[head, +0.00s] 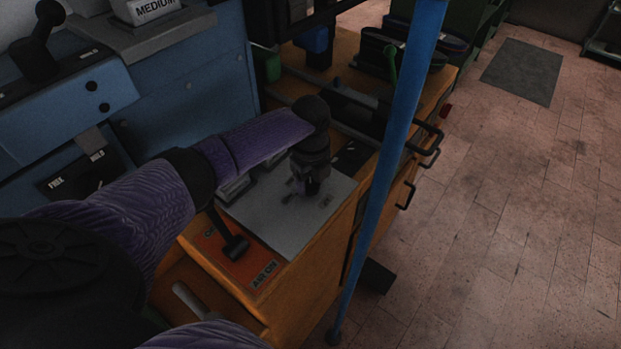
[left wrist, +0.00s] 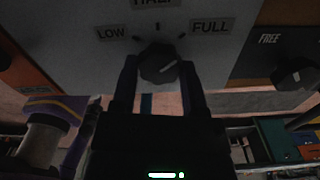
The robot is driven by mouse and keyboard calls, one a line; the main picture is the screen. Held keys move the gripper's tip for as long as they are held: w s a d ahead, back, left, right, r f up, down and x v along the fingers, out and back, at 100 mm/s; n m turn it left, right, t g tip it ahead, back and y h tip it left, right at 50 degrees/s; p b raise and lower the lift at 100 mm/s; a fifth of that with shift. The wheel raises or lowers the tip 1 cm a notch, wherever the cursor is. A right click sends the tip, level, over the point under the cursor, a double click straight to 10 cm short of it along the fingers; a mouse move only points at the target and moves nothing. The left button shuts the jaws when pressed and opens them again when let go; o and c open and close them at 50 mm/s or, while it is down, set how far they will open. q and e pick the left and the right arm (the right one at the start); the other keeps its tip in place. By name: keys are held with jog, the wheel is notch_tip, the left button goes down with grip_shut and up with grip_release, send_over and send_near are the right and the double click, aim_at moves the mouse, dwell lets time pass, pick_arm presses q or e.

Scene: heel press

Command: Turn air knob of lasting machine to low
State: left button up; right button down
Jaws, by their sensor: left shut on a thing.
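The dark round air knob (left wrist: 157,62) sits on a grey panel (left wrist: 85,55) with the labels LOW on the left, HALF at the top and FULL on the right. A pale pointer line on the knob slants up to the right, toward the FULL side. My left gripper (left wrist: 160,76) has one finger on each side of the knob and is shut on it. In the head view my left gripper (head: 303,188) is at the grey panel (head: 268,228) on top of the orange cabinet; the knob is mostly hidden there. My right gripper is in neither view.
A black lever (head: 235,246) stands on an orange plate left of the grey panel. A knob beside the word FREE (left wrist: 293,73) is at the right. A blue post (head: 385,165) rises right of the cabinet. Open tiled floor (head: 500,220) lies beyond it.

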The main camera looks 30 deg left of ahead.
pick_arm(q)
grip_shut()
jog(key=n+p, duration=0.3)
jog(key=shift+r, duration=0.2)
jog(key=n+p, duration=0.1)
jog(key=n, duration=0.2)
jog(key=shift+p, duration=0.4)
jog(key=n+p, duration=0.1)
jog(key=n, duration=0.1)
jog(key=shift+f+n, duration=0.1)
jog(key=shift+n, duration=0.2)
jog(key=n+p, duration=0.2)
jog(key=n, duration=0.3)
jog(key=shift+n, duration=0.3)
jog(key=n+p, duration=0.1)
jog(key=n, duration=0.4)
jog(key=shift+f+n, duration=0.1)
jog(key=shift+n, duration=0.2)
